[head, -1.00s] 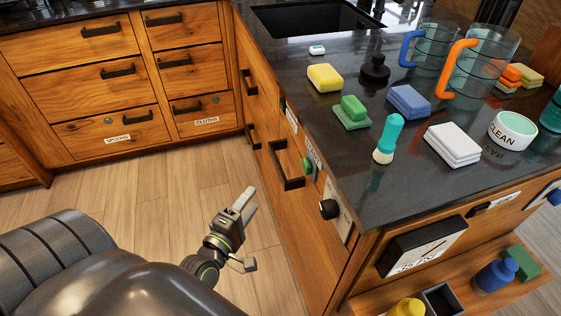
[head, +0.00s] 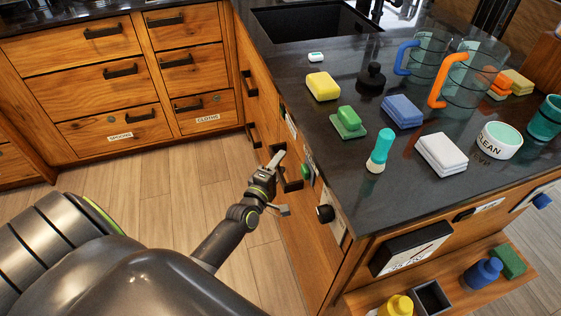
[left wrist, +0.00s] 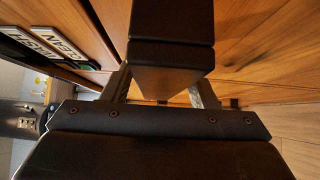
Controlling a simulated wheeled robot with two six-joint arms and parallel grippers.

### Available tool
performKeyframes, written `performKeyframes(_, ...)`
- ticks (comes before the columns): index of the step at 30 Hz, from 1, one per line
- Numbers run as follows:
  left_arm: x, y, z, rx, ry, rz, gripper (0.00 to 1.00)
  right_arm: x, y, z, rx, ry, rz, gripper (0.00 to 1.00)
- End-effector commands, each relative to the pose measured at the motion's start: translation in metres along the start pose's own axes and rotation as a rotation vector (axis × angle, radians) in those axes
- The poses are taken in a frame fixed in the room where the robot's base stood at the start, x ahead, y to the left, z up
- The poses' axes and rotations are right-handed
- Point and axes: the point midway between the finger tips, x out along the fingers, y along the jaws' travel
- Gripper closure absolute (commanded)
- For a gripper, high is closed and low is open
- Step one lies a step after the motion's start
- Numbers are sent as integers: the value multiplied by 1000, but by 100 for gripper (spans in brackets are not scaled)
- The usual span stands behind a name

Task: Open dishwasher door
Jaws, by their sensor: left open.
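The dishwasher door (head: 287,232) is the wooden front panel on the left side of the counter island, and it is closed. Its dark bar handle (head: 293,185) is partly hidden behind my left gripper (head: 275,162). In the left wrist view the handle (left wrist: 170,50) reaches down between the two spread fingers of my left gripper (left wrist: 163,92). The fingers are open, one on either side of the bar. I cannot tell whether they touch it. My right gripper is not in view.
A green button (head: 307,174) and a black knob (head: 325,213) are right of the handle. Wooden floor (head: 180,185) is free left of the door. Closed drawers (head: 110,130) stand behind.

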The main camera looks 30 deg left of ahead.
Motion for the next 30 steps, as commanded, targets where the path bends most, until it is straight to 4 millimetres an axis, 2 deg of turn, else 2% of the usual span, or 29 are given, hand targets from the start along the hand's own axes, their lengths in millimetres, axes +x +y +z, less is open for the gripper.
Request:
performKeyframes(4,10,0,0,0,0,0,46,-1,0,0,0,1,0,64)
performKeyframes(13,11,0,0,0,0,0,46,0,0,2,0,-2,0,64)
performKeyframes(25,11,0,0,0,0,0,97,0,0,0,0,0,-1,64)
performKeyframes(26,11,0,0,0,0,0,100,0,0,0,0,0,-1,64)
performKeyframes(30,11,0,0,0,0,-1,100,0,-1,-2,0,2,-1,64)
